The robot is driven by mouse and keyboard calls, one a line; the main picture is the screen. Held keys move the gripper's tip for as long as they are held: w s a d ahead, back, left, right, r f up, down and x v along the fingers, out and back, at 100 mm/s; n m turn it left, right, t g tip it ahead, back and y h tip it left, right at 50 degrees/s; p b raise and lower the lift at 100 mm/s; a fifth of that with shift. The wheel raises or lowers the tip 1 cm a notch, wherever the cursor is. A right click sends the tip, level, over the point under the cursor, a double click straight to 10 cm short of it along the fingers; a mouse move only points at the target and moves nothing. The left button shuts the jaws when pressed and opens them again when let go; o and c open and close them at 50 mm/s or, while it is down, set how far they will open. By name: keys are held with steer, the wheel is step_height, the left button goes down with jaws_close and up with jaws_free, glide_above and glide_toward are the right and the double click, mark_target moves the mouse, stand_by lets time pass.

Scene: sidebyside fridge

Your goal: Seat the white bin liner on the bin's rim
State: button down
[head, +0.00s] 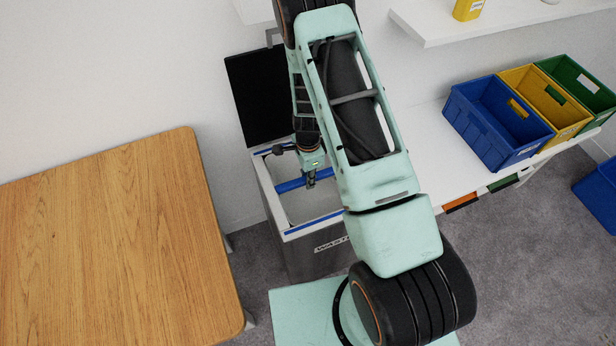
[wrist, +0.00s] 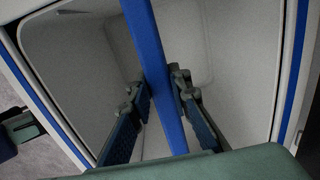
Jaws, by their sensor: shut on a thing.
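The white bin liner (head: 296,207) is an open box with blue stripes on its rim and a blue bar (head: 290,186) across its mouth. It sits in the mouth of the grey bin (head: 310,262), which carries a waste label. My gripper (head: 311,178) points down into the liner and is shut on the blue bar. In the wrist view, the fingers (wrist: 163,104) lie on either side of the bar (wrist: 146,42), above the liner's pale inside (wrist: 228,75). My arm hides the right part of the rim, so I cannot tell whether the liner rests level all round.
The bin's dark lid (head: 258,97) stands open against the wall. A wooden table (head: 110,240) is close on the left. A white bench (head: 440,155) on the right holds blue (head: 495,125), yellow (head: 545,100) and green (head: 578,85) crates. A shelf (head: 500,22) is above.

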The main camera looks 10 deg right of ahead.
steer(key=shift+f, duration=0.2)
steer(key=c, duration=1.7)
jaws_free()
step_height(320, 180, up, 12)
